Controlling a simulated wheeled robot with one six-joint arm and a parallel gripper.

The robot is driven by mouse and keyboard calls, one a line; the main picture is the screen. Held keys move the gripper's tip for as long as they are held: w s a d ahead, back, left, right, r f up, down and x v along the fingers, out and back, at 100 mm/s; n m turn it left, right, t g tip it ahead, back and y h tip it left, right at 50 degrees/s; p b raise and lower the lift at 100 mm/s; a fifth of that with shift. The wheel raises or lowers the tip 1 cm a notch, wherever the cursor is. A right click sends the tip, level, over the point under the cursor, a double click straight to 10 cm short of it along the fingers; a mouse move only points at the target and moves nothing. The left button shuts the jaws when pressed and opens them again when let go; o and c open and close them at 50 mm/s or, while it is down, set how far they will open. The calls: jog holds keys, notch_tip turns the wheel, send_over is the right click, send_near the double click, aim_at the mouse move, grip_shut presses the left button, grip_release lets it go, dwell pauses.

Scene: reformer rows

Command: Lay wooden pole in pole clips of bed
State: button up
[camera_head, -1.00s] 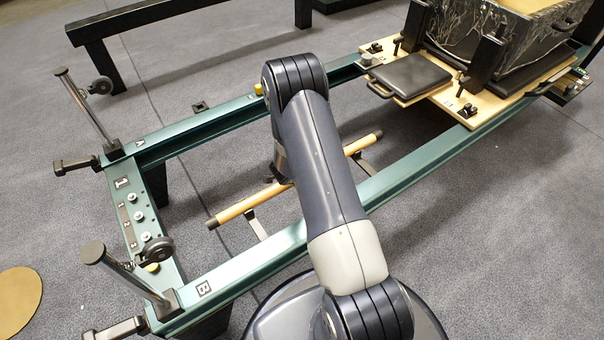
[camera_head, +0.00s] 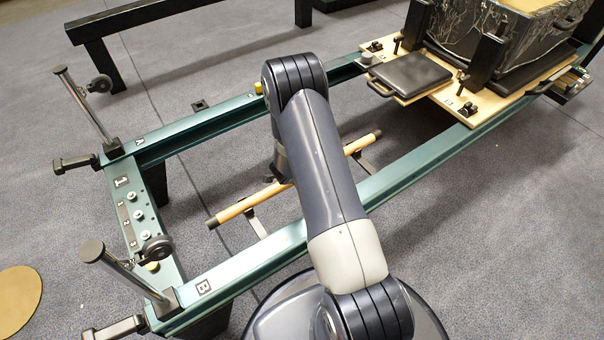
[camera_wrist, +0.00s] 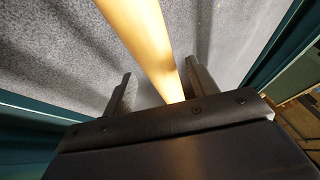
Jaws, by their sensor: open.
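The wooden pole (camera_head: 245,205) lies slantwise inside the green bed frame (camera_head: 225,276), between its two long rails. Pale brackets, apparently the pole clips, show near its left part (camera_head: 256,225) and near its right end (camera_head: 364,163); whether the pole is seated in them I cannot tell. My arm hides the pole's middle. My gripper (camera_wrist: 160,80) is open, with one finger on each side of the pole (camera_wrist: 145,35) in the wrist view. Gaps show between the pole and both fingers. In the head view my gripper is mostly hidden behind my arm.
A carriage with a black pad (camera_head: 410,75) and a dark box (camera_head: 505,45) sits at the bed's far right end. Upright posts (camera_head: 85,105) with pulleys stand at the left end. A black bench (camera_head: 150,15) stands behind.

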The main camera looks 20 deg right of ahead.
jog(key=p+v, duration=0.4)
jog(key=v, duration=0.7)
jog(key=shift+d, duration=0.1)
jog(key=b+x, duration=0.4)
jog(key=x, duration=0.6)
jog(key=shift+w+f, duration=0.1)
jog(key=shift+f, duration=0.2)
jog(key=shift+w+d+r+p, duration=0.1)
jog(key=shift+w+r+p, duration=0.1)
jog(key=shift+r+p, duration=0.95)
jog(key=shift+r, duration=0.35)
jog(key=shift+f, duration=0.1)
